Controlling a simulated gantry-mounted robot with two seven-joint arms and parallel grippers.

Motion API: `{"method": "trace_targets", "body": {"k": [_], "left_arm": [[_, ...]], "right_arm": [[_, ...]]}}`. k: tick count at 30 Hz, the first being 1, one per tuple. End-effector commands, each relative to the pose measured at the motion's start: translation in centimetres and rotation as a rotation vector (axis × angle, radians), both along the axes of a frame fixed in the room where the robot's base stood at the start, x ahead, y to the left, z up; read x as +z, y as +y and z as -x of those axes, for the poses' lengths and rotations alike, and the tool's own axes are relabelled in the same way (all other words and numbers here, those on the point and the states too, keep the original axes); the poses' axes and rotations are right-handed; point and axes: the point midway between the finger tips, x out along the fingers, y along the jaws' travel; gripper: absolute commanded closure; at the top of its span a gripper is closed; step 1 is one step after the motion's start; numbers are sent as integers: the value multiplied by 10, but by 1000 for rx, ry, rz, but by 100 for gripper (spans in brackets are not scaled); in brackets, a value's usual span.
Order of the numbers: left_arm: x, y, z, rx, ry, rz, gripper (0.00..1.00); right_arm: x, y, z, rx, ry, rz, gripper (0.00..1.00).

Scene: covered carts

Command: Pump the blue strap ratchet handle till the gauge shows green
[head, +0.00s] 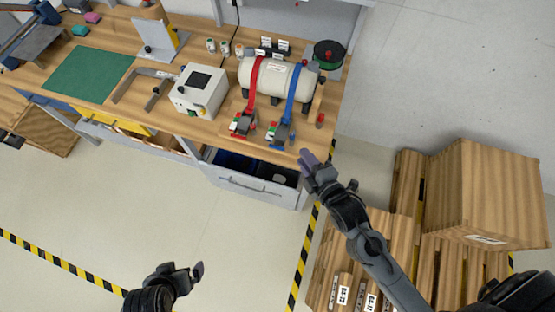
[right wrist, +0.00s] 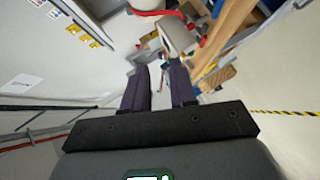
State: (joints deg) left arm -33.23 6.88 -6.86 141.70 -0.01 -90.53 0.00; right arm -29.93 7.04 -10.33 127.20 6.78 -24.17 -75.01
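The blue strap (head: 294,88) runs over a cream tank on the wooden workbench. Its ratchet (head: 279,134) sits at the strap's lower end near the bench's front edge, with a small light and green patch beside it, too small to read as a gauge. My right gripper (head: 308,160) is in front of the bench edge, to the right of and below the blue ratchet, apart from it. In the right wrist view its two fingers (right wrist: 158,70) are parted with nothing held between them. My left gripper (head: 190,273) is low over the floor, far from the bench; its finger opening is unclear.
A red strap (head: 255,84) with its own ratchet (head: 241,124) lies just left of the blue one. A white box (head: 198,92) stands left of the tank (head: 272,77). An open drawer (head: 250,183) juts out below. Wooden crates (head: 485,195) stand at right.

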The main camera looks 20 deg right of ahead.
Motion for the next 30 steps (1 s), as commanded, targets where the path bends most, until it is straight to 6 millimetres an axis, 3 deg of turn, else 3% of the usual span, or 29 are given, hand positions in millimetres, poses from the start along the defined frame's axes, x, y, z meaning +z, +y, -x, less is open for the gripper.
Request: {"method": "trace_targets", "body": {"k": [1, 3, 12, 19, 25, 30], "left_arm": [[-38, -1, 0, 2, -1, 3, 0], [-63, -1, 0, 3, -2, 6, 0], [-145, -2, -1, 4, -6, 8, 0], [-172, 0, -1, -1, -7, 2, 0], [-176, 1, -1, -5, -8, -4, 0], [-177, 1, -1, -5, -9, -5, 0]], "right_arm": [[-37, 1, -5, 12, -47, 39, 74], [-60, 3, -11, 20, -105, 81, 74], [-147, 10, -26, 27, -163, 104, 74], [-168, 12, -32, 30, -178, 101, 74], [-171, 12, -42, 28, -181, 101, 74], [-173, 15, -64, 28, -182, 99, 74]]}}
